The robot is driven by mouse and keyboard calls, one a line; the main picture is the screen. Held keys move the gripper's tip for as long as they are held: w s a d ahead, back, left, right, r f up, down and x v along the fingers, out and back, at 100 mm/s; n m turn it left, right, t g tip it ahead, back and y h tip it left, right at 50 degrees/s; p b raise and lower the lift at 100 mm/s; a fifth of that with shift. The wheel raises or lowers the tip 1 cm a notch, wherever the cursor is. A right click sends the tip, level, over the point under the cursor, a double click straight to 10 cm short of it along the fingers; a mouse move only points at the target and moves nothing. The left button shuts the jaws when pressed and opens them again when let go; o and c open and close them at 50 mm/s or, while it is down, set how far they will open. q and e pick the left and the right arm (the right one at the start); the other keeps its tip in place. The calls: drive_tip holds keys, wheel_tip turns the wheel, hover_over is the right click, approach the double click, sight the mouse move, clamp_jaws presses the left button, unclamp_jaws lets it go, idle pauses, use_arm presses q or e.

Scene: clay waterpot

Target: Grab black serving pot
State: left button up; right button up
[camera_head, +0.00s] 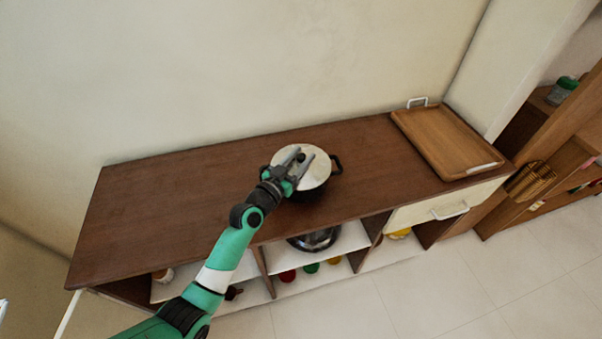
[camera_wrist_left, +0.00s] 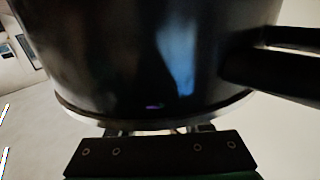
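The black serving pot (camera_head: 312,192) stands on the brown counter, with a pale lid (camera_head: 318,173) and a dark knob. A side handle (camera_head: 337,164) sticks out to the right. In the left wrist view the dark pot wall (camera_wrist_left: 130,60) fills most of the picture, with a black handle (camera_wrist_left: 275,70) at the right. The fingers are mostly hidden there. My right gripper is not in view.
The brown counter (camera_head: 190,200) is clear to the left of the pot. A wooden tray (camera_head: 445,140) lies at its right end, above a white drawer (camera_head: 445,207). A dark shiny vessel (camera_head: 315,240) and coloured items sit on the shelves below. A wall stands behind.

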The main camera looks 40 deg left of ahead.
use_arm(q)
clamp_jaws()
idle(1.0)
drive_tip(key=shift+r, duration=0.2)
